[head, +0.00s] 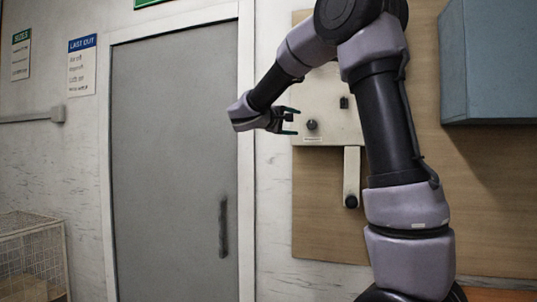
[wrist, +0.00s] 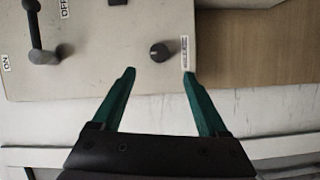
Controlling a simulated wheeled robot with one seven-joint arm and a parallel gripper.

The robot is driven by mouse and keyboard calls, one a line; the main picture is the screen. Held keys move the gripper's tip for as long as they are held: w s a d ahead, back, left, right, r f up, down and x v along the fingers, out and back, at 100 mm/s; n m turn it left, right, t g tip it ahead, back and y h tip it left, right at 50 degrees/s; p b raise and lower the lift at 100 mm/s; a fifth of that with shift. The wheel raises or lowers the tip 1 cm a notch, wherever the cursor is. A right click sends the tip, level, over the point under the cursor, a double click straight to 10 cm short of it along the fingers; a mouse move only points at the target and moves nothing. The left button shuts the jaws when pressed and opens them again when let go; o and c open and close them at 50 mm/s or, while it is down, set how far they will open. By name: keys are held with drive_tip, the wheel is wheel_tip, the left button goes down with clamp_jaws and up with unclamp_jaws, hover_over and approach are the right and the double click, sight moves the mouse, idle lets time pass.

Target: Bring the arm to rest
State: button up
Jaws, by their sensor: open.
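My gripper (head: 291,121) is raised in front of the left edge of a pale control panel (head: 337,92) on the wall. In the wrist view the gripper (wrist: 158,72) shows two green fingers spread apart with nothing between them. A round dark knob (wrist: 159,52) on the panel shows just beyond the fingertips, and it looks apart from them.
A grey door (head: 175,160) with a dark handle is left of the panel. A wire crate (head: 35,255) stands at the lower left. A blue-grey cabinet (head: 490,62) hangs at the upper right. A brown wooden board (head: 318,215) backs the panel.

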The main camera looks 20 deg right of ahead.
drive_tip(key=s+d+f+m+g+y, duration=0.2)
drive_tip(key=s+f+g+y, duration=0.15)
drive_tip(key=s+f, duration=0.4)
drive_tip(key=s+d+f+m+g+y, duration=0.2)
drive_tip(key=s+f+y, duration=0.25)
drive_tip(key=s, duration=0.55)
drive_tip(key=s+a+f+m+t+y, duration=0.2)
drive_tip(key=s+a+f+m+y, duration=0.3)
drive_tip(key=s+a+y, duration=0.3)
drive_tip(key=s+a, duration=0.4)
drive_tip(key=s, duration=0.1)
drive_tip(key=shift+a+f+t+y, duration=0.2)
drive_tip(key=shift+a+t+y, duration=0.15)
drive_tip(key=shift+y, duration=0.05)
drive_tip(key=shift+s, duration=0.1)
